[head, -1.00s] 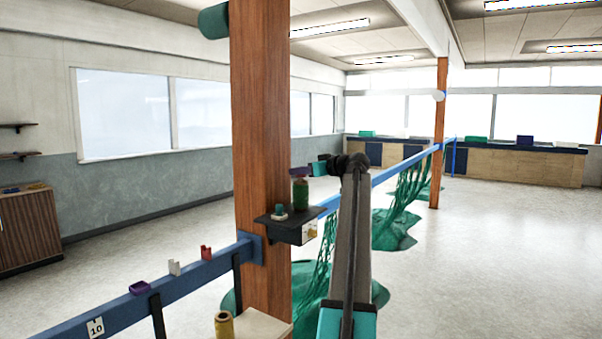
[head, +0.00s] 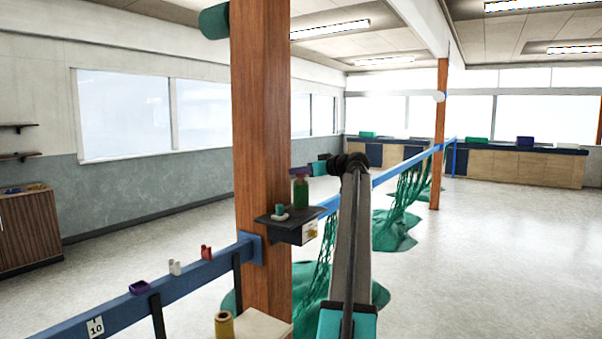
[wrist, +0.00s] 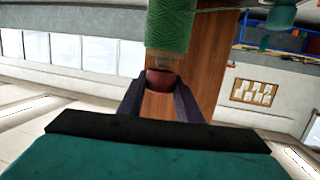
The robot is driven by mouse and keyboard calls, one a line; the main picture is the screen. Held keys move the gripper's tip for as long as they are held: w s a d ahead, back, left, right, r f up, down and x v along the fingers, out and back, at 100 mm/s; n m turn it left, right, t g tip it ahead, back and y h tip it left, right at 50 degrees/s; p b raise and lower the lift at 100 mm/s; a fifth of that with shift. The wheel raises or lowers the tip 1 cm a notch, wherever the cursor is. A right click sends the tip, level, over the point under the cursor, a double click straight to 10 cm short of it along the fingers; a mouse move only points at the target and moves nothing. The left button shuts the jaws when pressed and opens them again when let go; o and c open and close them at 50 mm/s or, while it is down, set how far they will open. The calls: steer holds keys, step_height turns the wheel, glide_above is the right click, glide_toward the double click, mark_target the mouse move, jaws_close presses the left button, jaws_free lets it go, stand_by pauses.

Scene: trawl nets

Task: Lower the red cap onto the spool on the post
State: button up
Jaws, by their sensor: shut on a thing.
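The green spool (head: 300,193) stands upright on the small dark shelf (head: 285,236) fixed to the brown wooden post (head: 262,120). In the wrist view the spool (wrist: 171,27) shows large at the top, with a grey piece at its end. The red cap (wrist: 160,80) is between the two dark fingers of my gripper (wrist: 160,101), which is shut on it, close to that grey end. In the head view my gripper (head: 301,170) is right over the spool's top. Whether cap and spool touch, I cannot tell; the fingers mostly hide the cap there.
A small teal-and-white item (head: 280,212) stands on the shelf beside the spool. A blue rail (head: 190,281) carries red, white and purple holders. A yellow spool (head: 224,325) is at the bottom. Green nets (head: 400,205) hang behind my arm; floor at right is clear.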

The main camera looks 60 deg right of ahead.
steer(key=shift+f+b, duration=0.65)
steer(key=shift+b, duration=0.2)
stand_by(0.6)
steer(key=o, duration=1.1)
steer(key=b+v, duration=0.4)
steer(key=v, duration=1)
